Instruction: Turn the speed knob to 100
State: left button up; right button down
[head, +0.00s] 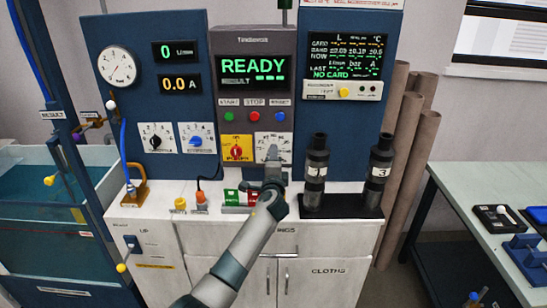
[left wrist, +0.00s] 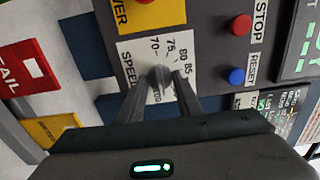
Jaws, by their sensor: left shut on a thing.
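The speed knob (left wrist: 160,77) is a small grey knob on a white dial plate (left wrist: 130,55) marked SPEED, with 70, 75, 80 and 85 readable in the left wrist view. Its pointer direction cannot be made out, and the rest of the scale is hidden by my fingers. My left gripper (left wrist: 158,90) is shut on the knob, one finger on each side. In the head view my left gripper (head: 272,160) reaches up to the plate (head: 268,140) and covers the knob. My right gripper is in neither view.
The red knob on its yellow plate (head: 236,148) is just left of the dial. Green, red and blue buttons (head: 255,116) are above, under a screen reading READY (head: 254,67). Two dark cylinders (head: 316,170) stand close on the right. A red and green block (head: 240,197) lies below.

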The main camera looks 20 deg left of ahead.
pick_arm(q)
jog(key=shift+r, duration=0.1)
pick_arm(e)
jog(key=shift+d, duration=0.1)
pick_arm(q)
jog(key=o, duration=0.9)
jog(key=shift+o, duration=0.7)
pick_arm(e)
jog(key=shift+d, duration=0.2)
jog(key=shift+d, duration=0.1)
pick_arm(q)
jog(key=b+v, duration=0.2)
jog(key=v, duration=1.5)
jog(key=shift+b, duration=0.4)
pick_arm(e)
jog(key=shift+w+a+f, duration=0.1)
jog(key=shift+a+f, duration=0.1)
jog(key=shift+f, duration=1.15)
pick_arm(q)
jog(key=shift+s, duration=0.15)
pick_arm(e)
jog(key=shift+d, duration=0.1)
